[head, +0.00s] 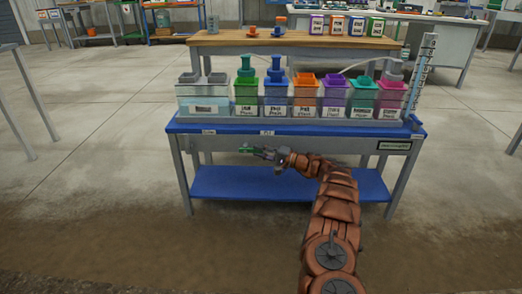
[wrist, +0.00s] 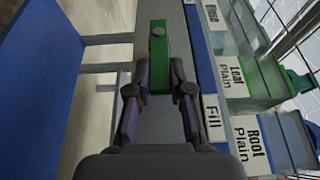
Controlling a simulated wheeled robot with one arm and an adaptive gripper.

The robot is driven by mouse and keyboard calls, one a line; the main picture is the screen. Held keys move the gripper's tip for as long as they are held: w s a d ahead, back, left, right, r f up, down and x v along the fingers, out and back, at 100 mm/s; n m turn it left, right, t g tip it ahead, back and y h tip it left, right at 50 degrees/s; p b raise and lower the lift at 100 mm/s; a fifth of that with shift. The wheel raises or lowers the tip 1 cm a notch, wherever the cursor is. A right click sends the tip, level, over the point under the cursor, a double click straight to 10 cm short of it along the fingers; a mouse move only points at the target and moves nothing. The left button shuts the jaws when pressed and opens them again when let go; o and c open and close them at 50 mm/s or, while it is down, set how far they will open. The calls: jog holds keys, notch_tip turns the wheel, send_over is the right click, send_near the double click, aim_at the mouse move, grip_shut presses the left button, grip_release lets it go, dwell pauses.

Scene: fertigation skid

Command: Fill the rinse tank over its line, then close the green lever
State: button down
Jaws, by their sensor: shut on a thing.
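The rinse tank (head: 203,107) is the clear, pale box at the left end of the row on the blue bench. It holds a pale layer behind its label, but I cannot make out its level against a line. The green lever (wrist: 159,42) lies roughly along the bench's front edge; it shows small in the head view (head: 245,150). My gripper (wrist: 160,72) is shut on the green lever, with a finger on each side. In the head view my gripper (head: 261,153) is just below the front edge, left of centre.
A "Fill" label (wrist: 213,118) is on the bench edge beside my gripper. Lidded tanks, such as Leaf Plain (head: 245,97) and Root Plain (head: 276,97), stand right of the rinse tank. The lower blue shelf (head: 235,184) is empty. A scaled tube (head: 421,72) stands at right.

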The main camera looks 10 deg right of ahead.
jog(key=shift+a, duration=0.15)
jog(key=c, duration=1)
grip_release()
jog(key=shift+c, duration=0.2)
jog(key=shift+d, duration=0.2)
jog(key=v, duration=1.2)
